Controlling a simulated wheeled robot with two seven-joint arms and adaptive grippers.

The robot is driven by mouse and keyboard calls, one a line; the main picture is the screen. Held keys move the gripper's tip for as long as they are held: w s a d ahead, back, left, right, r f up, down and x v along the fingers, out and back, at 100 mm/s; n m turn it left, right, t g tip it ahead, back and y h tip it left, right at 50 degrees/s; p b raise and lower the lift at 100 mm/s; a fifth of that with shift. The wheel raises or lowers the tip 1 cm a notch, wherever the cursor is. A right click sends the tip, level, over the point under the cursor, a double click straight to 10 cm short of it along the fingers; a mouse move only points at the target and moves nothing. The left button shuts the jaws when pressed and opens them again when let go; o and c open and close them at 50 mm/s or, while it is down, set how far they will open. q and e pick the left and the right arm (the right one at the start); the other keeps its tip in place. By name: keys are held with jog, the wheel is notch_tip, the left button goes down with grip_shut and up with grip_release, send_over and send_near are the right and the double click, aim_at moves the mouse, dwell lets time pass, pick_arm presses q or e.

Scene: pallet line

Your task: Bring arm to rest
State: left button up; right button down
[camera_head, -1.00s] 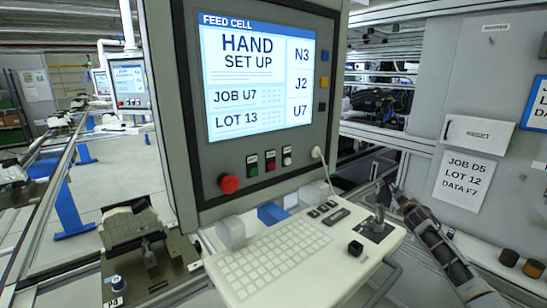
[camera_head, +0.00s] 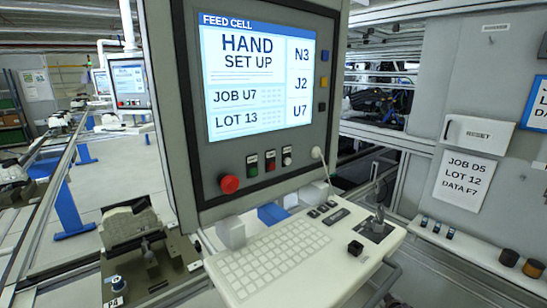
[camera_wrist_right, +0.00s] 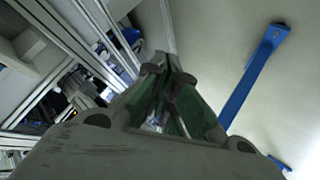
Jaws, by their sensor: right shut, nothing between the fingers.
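My right gripper (camera_wrist_right: 166,92) shows in the right wrist view, with its fingers together and nothing between them. It points over pale floor and metal framing, apart from the control panel. It is not clearly visible in the head view; only a dark blurred patch shows at the bottom edge right of the keyboard shelf. My left gripper is in neither view.
The control panel (camera_head: 262,172) carries a lit screen and a red button (camera_head: 229,184). A keyboard shelf (camera_head: 335,262) with a joystick (camera_head: 377,212) juts forward. A ledge (camera_head: 475,250) with small knobs is at right. A blue leg (camera_wrist_right: 250,80) stands on floor.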

jog(key=s+a+f+m+g+y, duration=0.15)
jog(key=s+a+f, duration=0.45)
jog(key=s+f, duration=0.7)
jog(key=s+a+f+g, duration=0.3)
jog(key=s+a+f, duration=0.2)
jog(key=s+f, duration=0.9)
jog(key=s+a+f+g, duration=0.1)
jog(key=s+a+f, duration=0.1)
jog(key=s, duration=1)
jog(key=s+a+f+g, duration=0.2)
jog(key=s+a, duration=0.2)
jog(key=s, duration=0.9)
jog(key=s+a+f+g+y, duration=0.1)
jog(key=s+a+f, duration=0.1)
jog(key=s, duration=1.1)
jog(key=shift+a+f+g, duration=0.35)
jog(key=shift+a+f, duration=0.05)
jog(key=shift+a, duration=0.4)
